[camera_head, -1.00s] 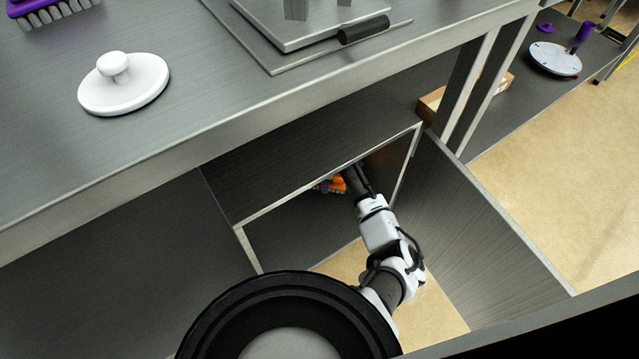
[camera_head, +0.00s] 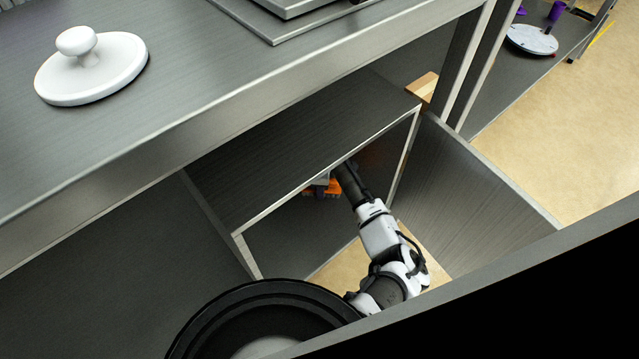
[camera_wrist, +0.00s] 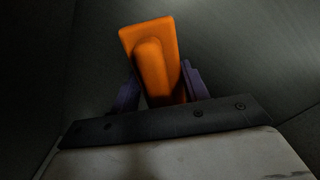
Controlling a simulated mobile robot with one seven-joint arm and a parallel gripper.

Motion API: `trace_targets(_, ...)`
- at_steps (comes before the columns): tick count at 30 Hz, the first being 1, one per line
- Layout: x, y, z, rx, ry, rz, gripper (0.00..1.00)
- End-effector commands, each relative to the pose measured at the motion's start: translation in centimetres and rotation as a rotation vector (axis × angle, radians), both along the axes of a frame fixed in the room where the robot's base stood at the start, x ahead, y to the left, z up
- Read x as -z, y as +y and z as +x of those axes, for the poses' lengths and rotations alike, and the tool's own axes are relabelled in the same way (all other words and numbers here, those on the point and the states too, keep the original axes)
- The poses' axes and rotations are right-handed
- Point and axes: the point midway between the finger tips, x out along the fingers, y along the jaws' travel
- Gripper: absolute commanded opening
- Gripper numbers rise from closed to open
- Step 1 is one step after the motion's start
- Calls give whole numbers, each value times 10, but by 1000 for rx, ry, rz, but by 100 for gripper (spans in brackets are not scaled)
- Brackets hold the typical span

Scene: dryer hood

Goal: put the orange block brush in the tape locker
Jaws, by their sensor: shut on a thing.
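The orange block brush (camera_head: 335,188) shows in the head view just inside the open front of the grey tape locker (camera_head: 290,150), under its top panel. In the wrist view the brush's orange body (camera_wrist: 152,58) stands up between the two fingers of my gripper (camera_wrist: 156,88), which is shut on it. Dark purple parts flank the brush there. In the head view my arm reaches into the locker, and the locker's top edge partly hides the gripper. I cannot tell whether the brush touches the locker floor.
The locker door (camera_head: 470,185) stands open to the right of my arm. A steel worktop (camera_head: 190,120) overhangs above, with a white round knobbed lid (camera_head: 92,68) on it. A cardboard box (camera_head: 423,86) is behind the locker. The locker interior is dim.

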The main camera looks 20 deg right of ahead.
Motion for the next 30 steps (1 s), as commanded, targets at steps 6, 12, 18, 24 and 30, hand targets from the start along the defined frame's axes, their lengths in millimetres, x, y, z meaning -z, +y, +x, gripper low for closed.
trace_targets(6, 2, 0, 0, 0, 0, 0, 57)
trace_targets(12, 2, 0, 0, 0, 0, 0, 67)
trace_targets(18, -1, 0, 0, 0, 0, -1, 67)
trace_targets(24, -31, 0, 1, -1, -2, 0, 67)
trace_targets(30, -63, 0, 1, -1, -1, 0, 67)
